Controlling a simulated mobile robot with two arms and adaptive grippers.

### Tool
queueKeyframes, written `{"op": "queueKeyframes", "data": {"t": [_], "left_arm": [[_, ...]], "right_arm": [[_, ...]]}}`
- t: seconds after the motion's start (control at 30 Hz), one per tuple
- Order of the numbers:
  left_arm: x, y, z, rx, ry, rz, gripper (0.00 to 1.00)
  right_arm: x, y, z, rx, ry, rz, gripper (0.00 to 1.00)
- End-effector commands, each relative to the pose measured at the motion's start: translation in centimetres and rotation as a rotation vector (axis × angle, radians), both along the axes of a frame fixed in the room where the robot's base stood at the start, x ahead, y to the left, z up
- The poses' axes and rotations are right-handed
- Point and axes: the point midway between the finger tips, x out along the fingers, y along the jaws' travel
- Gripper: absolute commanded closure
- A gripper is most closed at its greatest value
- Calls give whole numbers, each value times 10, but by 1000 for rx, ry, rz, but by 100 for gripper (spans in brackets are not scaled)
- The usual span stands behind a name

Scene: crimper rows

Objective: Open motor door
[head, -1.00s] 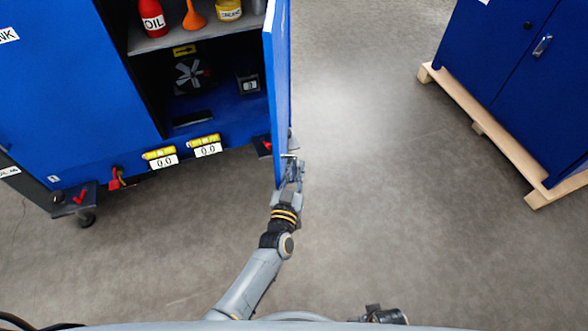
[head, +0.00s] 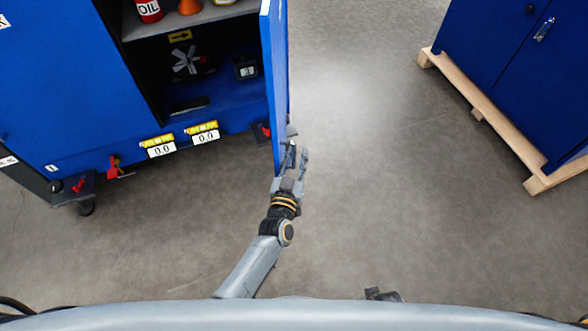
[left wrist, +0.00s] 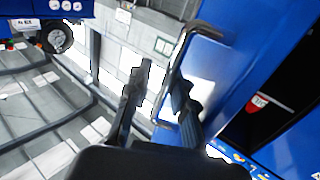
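The blue motor door (head: 277,90) stands swung open and shows nearly edge-on in the head view, at the right side of the blue cabinet. Its inner compartment, with a small fan (head: 186,60), is exposed. In the left wrist view the door's grey bar handle (left wrist: 171,75) passes between the fingers of my left gripper (left wrist: 158,95). The fingers stand apart, and I cannot tell whether either touches the handle. In the head view my left gripper (head: 298,150) is open beside the door's lower free edge. My right gripper does not show.
The cabinet (head: 70,80) fills the left, with an oil bottle (head: 149,10) on its shelf and yellow-labelled gauges (head: 203,135) below. A second blue cabinet (head: 505,60) stands on a wooden pallet (head: 490,125) at the right. The grey floor (head: 400,210) between is clear.

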Motion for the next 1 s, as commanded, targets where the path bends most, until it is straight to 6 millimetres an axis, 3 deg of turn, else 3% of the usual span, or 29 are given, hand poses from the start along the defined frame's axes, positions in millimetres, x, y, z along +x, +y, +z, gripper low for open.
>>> {"op": "queueKeyframes", "data": {"t": [0.5, 0.7, 0.97, 1.0], "left_arm": [[-99, 18, -2, 0, 4, -4, 81], [-115, 21, -1, 0, 3, -5, 81], [-116, 21, -1, 0, 3, -4, 81], [-116, 21, -1, 1, 3, -4, 85]], "right_arm": [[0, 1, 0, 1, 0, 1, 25], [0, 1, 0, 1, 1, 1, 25], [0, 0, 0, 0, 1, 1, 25], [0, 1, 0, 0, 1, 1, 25]]}}
